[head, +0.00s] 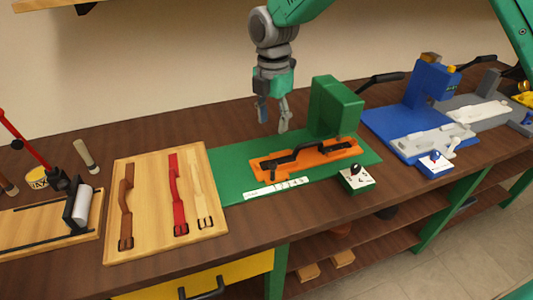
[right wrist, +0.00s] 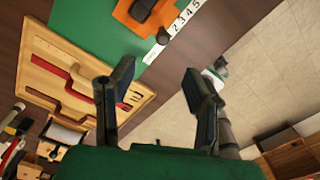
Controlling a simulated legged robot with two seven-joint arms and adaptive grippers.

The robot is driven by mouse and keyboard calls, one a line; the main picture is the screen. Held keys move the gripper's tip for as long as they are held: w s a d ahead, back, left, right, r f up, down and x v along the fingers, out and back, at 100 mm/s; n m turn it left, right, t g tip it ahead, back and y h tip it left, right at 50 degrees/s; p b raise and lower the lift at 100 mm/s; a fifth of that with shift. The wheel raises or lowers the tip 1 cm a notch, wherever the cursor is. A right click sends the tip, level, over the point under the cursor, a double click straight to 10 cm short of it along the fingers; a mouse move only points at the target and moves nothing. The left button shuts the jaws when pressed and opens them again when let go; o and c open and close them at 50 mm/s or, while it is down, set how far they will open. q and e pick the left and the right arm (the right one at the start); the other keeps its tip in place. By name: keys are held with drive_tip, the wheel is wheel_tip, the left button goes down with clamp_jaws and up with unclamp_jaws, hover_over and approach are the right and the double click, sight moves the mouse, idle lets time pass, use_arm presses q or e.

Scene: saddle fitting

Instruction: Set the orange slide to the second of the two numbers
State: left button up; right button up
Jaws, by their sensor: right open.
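The orange slide (head: 306,159), with a dark bar along its top, sits on the green base (head: 232,180) in the head view. Its orange end (right wrist: 135,22) also shows at the top of the right wrist view. My left gripper is not in view.
A tall green block (head: 338,105) rises behind the slide. A white-topped box with a black knob (head: 357,179) stands in front. A wooden board with straps (head: 145,190) lies left, and a blue fixture (head: 428,85) stands right. The table's front edge is close.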

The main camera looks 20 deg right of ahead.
sight(273, 162)
drive_tip(key=f, duration=0.2)
drive_tip(key=s+f, duration=0.1)
drive_tip(key=shift+s+f, duration=0.1)
drive_tip(key=shift+f, duration=0.3)
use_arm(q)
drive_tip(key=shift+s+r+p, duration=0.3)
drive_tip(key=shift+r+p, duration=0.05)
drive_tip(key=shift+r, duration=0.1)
use_arm(e)
drive_tip(key=f, duration=0.9)
drive_tip(key=shift+w+f, duration=0.2)
drive_tip(key=shift+f, duration=0.1)
drive_tip(key=shift+c, duration=0.5)
